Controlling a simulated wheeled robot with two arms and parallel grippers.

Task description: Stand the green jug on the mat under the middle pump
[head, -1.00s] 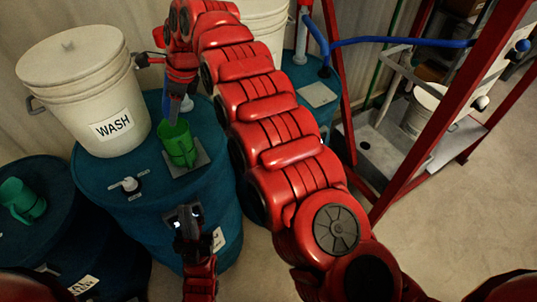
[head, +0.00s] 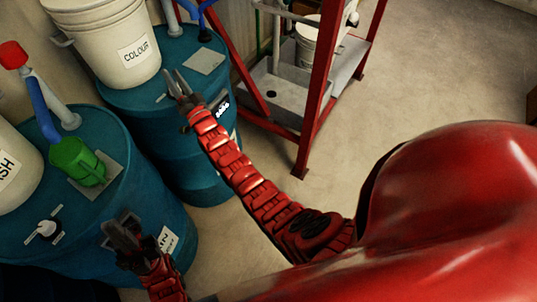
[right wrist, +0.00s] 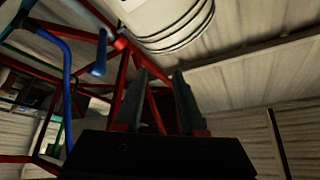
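The green jug (head: 75,158) stands upright on the grey mat (head: 108,163) on top of the blue drum in the left of the head view. The pump (head: 62,117), with a red top and a blue tube, rises right behind and above the jug. My right gripper (head: 176,82) is open and empty, well to the right of the jug, by the top of the COLOUR drum. Its parted fingers also show in the right wrist view (right wrist: 158,95), with nothing between them. My left gripper (head: 120,228) is low in front of the jug's drum, fingers apart and empty.
The COLOUR bucket (head: 105,40) and an empty mat (head: 204,61) are on the right drum (head: 150,100).

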